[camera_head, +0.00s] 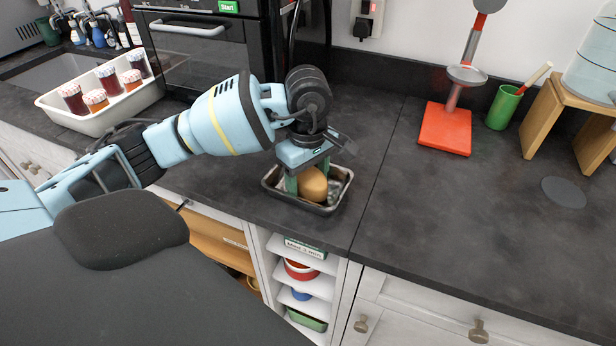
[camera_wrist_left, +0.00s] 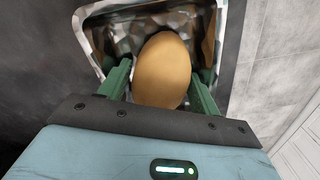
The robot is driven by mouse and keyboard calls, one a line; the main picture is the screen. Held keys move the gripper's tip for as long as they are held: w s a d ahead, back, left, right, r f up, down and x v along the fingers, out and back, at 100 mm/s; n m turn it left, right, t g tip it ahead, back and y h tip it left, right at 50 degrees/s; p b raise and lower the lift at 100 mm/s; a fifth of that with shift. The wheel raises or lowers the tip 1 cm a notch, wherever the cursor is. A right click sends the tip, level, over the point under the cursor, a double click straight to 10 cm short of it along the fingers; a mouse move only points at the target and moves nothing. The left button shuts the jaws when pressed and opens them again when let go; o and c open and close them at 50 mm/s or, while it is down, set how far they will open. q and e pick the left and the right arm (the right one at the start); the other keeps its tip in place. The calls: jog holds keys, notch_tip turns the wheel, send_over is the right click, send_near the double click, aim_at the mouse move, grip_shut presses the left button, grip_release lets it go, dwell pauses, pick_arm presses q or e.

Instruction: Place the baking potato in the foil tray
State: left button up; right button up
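The baking potato (camera_head: 313,185) is a smooth tan-brown oval at the foil tray. The foil tray (camera_head: 328,208) is a small shiny rectangular pan on the dark worktop, near its front edge. My left gripper (camera_head: 307,182) points down into the tray with its green fingers on either side of the potato. In the left wrist view the potato (camera_wrist_left: 163,72) fills the space between the fingers, with the tray's rim (camera_wrist_left: 240,40) around it. Whether the fingers press on the potato, and whether it rests on the tray floor, I cannot tell. My right gripper is not in view.
A white tub with several jars (camera_head: 85,118) stands at the left by the sink. A black oven (camera_head: 215,50) is behind my arm. A red scale (camera_head: 446,128), a green cup (camera_head: 503,108) and a wooden stand (camera_head: 545,115) are at the right. The front right worktop is mostly clear.

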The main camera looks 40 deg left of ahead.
aim_at(308, 171)
pick_arm(q)
jog(key=shift+r, duration=0.1)
notch_tip(308, 171, up, 12)
jog(key=p, duration=0.1)
dwell(0.4)
